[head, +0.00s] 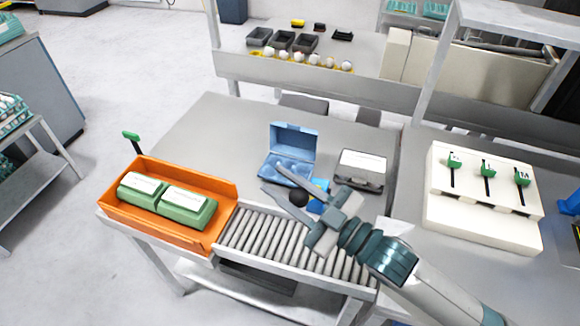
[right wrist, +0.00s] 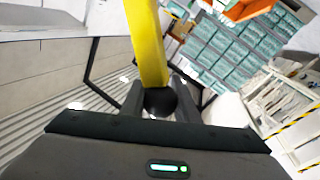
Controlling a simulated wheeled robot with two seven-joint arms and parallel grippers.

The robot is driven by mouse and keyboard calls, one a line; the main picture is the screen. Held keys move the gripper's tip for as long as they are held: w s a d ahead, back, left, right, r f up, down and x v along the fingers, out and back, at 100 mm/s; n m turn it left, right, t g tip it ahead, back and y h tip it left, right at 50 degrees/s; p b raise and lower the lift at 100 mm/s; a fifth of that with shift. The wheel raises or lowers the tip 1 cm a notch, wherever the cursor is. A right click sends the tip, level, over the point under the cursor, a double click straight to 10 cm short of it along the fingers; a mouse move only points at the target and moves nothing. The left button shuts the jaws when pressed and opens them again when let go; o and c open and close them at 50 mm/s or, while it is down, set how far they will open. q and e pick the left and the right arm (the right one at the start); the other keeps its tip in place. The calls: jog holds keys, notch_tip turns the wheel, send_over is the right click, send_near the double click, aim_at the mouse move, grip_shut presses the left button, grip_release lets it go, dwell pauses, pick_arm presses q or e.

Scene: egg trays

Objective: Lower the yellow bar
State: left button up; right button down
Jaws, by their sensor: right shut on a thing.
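The yellow bar (right wrist: 146,42) shows in the right wrist view, running up from my fingers to the top edge. A round black knob (right wrist: 160,101) is at its near end. My right gripper (right wrist: 160,92) is shut on this knob, one dark finger on each side. In the head view, my right gripper (head: 271,177) reaches over the table from the lower right, with the black knob (head: 298,198) between its fingers. I cannot make out the bar's length in the head view. My left gripper is not in view.
An orange tray (head: 222,184) with green egg boxes (head: 185,212) sits left of the roller conveyor (head: 262,236). An open blue egg box (head: 292,139) and a small grey device (head: 361,170) stand behind my gripper. A white panel with green levers (head: 484,215) is at right.

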pick_arm(q)
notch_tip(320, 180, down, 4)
jog(key=b, duration=0.3)
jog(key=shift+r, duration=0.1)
pick_arm(e)
jog(key=s+a+f+n+y, duration=0.1)
jog(key=s+f+n, duration=0.2)
jog(key=s+f, duration=0.1)
jog(key=shift+a+f, duration=0.15)
jog(key=shift+f, duration=0.1)
jog(key=c, duration=1.4)
grip_release()
jog(key=shift+o, duration=0.2)
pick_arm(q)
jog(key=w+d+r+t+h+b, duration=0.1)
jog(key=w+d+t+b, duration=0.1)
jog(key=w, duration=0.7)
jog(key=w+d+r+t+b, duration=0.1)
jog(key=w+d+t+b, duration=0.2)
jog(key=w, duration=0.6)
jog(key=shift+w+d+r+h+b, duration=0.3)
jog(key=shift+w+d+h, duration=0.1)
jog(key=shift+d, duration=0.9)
pick_arm(e)
jog(key=v, duration=1.7)
jog(key=shift+d, duration=0.25)
